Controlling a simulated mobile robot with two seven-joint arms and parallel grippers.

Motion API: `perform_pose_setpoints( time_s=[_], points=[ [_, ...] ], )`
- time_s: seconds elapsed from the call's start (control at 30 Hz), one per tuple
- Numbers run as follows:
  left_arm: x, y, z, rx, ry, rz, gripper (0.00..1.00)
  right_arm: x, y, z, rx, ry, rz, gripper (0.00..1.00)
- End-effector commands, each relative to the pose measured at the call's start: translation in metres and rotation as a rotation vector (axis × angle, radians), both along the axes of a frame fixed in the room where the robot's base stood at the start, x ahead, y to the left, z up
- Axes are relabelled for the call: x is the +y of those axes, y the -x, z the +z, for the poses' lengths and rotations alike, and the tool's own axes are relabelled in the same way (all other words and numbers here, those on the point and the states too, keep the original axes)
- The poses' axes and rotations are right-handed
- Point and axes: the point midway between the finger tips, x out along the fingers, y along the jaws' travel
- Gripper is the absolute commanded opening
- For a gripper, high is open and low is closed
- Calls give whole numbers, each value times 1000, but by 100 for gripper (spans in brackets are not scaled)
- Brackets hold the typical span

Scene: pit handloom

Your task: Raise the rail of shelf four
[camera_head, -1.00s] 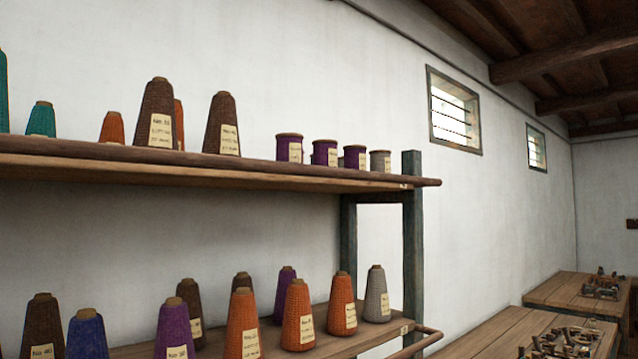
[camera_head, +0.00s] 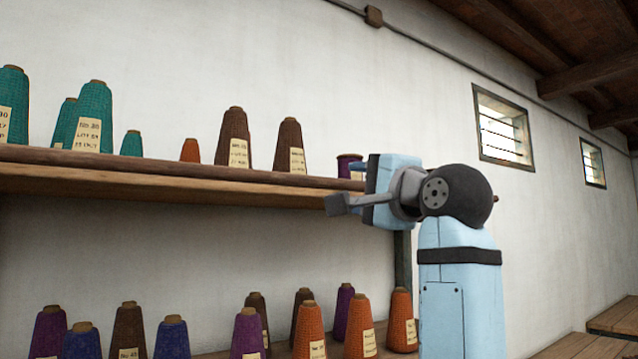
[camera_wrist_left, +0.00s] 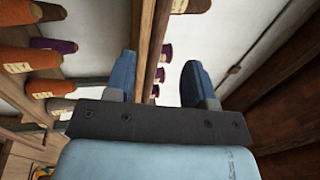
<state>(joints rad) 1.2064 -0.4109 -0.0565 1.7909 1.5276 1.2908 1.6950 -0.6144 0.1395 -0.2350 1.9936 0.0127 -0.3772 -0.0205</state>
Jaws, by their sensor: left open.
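A dark round rail (camera_head: 150,170) runs along the front edge of the upper wooden shelf (camera_head: 120,190). It lies low, at the board's edge, below the yarn cones. No shelf number is readable. My left gripper (camera_head: 346,192) is at the right part of this shelf, in front of the rail, and hides part of it. In the left wrist view my left gripper (camera_wrist_left: 158,78) is open, with the long wooden shelf edge and rail (camera_wrist_left: 151,45) showing between its two blue fingers. I cannot tell whether a finger touches it. My right gripper is not in view.
Teal cones (camera_head: 92,118), brown cones (camera_head: 289,147) and a purple spool (camera_head: 347,166) stand on the upper shelf. Several cones, such as an orange one (camera_head: 361,328), stand on the lower shelf. Wooden tables (camera_head: 590,346) are at lower right.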

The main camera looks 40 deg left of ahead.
Motion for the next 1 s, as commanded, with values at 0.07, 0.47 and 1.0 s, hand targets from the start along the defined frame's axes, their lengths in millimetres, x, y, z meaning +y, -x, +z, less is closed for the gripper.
perform_pose_setpoints(
  time_s=[0.07, 0.47, 1.0],
  points=[
    [12, -5, 4, 2, 1, 2, 50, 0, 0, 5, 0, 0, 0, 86],
    [87, -36, 21, 3, -6, 6, 50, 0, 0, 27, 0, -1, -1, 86],
    [115, -48, 24, 3, -5, 3, 50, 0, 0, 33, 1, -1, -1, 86]
  ],
)
